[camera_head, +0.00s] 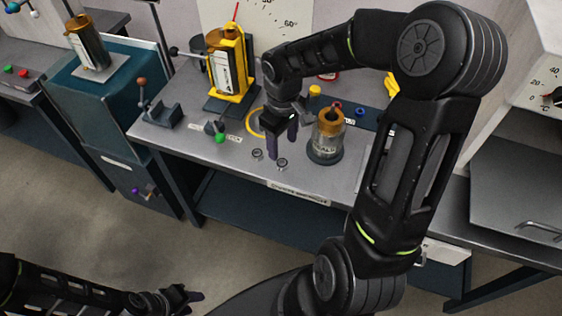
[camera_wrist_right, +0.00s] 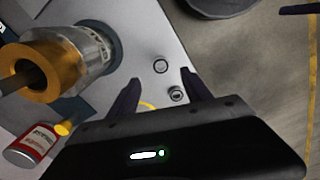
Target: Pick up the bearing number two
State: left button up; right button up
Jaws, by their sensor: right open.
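Two small ring-shaped bearings lie on the grey workbench near its front edge. One bearing (camera_head: 257,154) is on the left and the other bearing (camera_head: 282,162) is on the right in the head view. Both also show in the right wrist view, one farther (camera_wrist_right: 160,66) and one nearer (camera_wrist_right: 177,94). I cannot read which is number two. My right gripper (camera_head: 283,141) is open and empty, pointing down above the bench close to the bearings; in the wrist view its fingers (camera_wrist_right: 160,79) flank them. My left gripper (camera_head: 192,296) is low at the bottom, away from the bench; its jaw state is unclear.
A clear cylinder with a copper top (camera_head: 327,137) stands right of the bearings. A yellow pump frame (camera_head: 226,66) stands at the back left. A green-knobbed part (camera_head: 220,137) lies left. A red-and-white bottle (camera_wrist_right: 34,146) is near the cylinder. The bench front around the bearings is clear.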

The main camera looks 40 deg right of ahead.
aim_at(282, 162)
jog(key=shift+f, duration=1)
notch_tip(282, 162, down, 5)
jog(key=shift+f+p, duration=0.1)
jog(key=shift+p, duration=0.25)
jog(key=shift+c, duration=0.4)
grip_shut()
